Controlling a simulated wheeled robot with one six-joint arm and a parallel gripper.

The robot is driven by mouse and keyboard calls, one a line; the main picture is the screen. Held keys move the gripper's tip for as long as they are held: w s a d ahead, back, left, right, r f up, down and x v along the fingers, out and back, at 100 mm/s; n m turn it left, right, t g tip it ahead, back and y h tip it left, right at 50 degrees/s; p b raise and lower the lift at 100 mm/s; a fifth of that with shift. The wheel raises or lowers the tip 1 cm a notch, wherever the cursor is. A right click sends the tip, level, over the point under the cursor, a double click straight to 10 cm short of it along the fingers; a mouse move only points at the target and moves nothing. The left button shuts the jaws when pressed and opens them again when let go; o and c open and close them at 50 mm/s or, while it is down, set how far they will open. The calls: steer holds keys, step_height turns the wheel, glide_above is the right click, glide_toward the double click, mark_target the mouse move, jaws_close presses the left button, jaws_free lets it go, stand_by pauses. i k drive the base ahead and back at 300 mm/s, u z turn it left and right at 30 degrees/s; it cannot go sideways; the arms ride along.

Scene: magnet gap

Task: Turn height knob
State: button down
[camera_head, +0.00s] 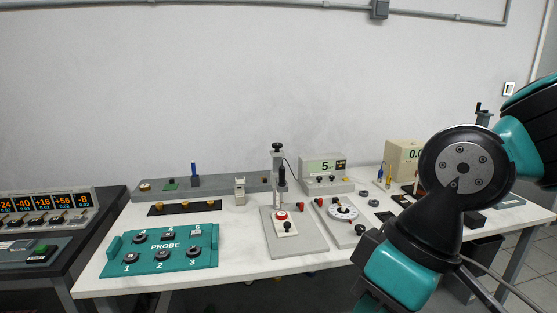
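A grey stand (268,239) sits mid-table with an upright column, and a black knob (277,147) tops the column. A dark cylinder (282,177) hangs at the column above a white block with a red ring (284,221). Another black knob (360,229) is at the front of the grey plate that carries a white dial (343,211). No label shows which one is the height knob. My teal and black arm fills the right side and hides part of the table there. My gripper is not visible in this view.
A teal PROBE tray (150,266) with several numbered black pieces is at the front left. A dark console (45,205) is at far left. White tabletop is bare around the stand's left.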

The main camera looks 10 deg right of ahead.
mark_target(276, 145)
steer(key=u, duration=0.1)
steer(key=i, duration=1)
steer(key=u, duration=0.45)
